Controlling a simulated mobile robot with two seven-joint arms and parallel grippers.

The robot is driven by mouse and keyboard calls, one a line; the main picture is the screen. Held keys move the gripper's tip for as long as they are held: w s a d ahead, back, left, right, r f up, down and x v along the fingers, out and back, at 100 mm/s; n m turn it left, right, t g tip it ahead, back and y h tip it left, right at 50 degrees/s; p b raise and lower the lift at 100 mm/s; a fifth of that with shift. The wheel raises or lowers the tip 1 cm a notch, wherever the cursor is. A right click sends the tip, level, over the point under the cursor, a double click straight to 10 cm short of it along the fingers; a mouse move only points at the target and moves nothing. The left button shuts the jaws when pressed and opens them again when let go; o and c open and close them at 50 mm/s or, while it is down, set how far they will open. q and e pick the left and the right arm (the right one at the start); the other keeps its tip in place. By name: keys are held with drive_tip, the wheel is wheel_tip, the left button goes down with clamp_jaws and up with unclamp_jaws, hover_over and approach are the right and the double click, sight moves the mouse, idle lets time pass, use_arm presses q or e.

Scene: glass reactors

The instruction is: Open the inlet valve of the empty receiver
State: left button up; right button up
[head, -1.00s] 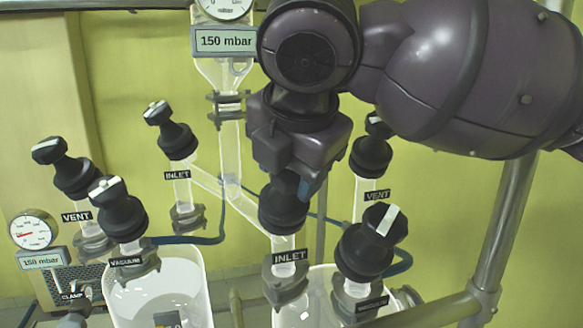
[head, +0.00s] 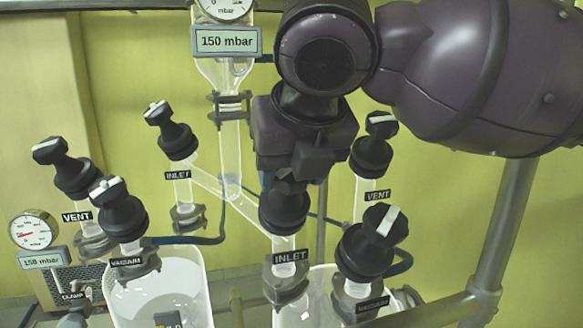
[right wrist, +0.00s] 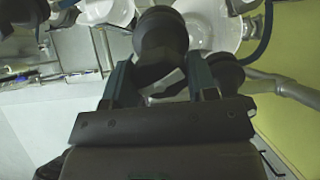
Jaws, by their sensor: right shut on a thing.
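Two inlet valves show in the head view. The right inlet valve (head: 284,212) has a black knob above its INLET label (head: 290,257). My right gripper (head: 284,180) is over that knob and shut on its handle; the handle is mostly hidden there. In the right wrist view, the two fingers of my right gripper (right wrist: 160,80) stand on either side of the black knob (right wrist: 160,38). The left inlet valve (head: 176,140) stands free with a white-marked handle. Glass receivers hang below the valves; the left one (head: 190,290) contains a small dark label. My left gripper is not in view.
A vacuum valve (head: 368,250) and a vent valve (head: 371,155) stand close right of my right gripper. Another vent valve (head: 72,175) and vacuum valve (head: 122,215) stand left. A gauge (head: 34,230) and 150 mbar displays show. A metal rail (head: 500,230) runs at right.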

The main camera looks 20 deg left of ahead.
drive_tip(key=n, duration=0.5)
drive_tip(key=shift+r+n, duration=0.1)
drive_tip(key=shift+n, duration=0.2)
drive_tip(key=n, duration=0.5)
drive_tip(key=shift+g, duration=0.4)
drive_tip(key=shift+n, duration=0.3)
drive_tip(key=o, duration=0.9)
drive_tip(key=shift+b+v, duration=0.3)
drive_tip(key=shift+v, duration=3.45)
drive_tip(key=shift+d, duration=0.1)
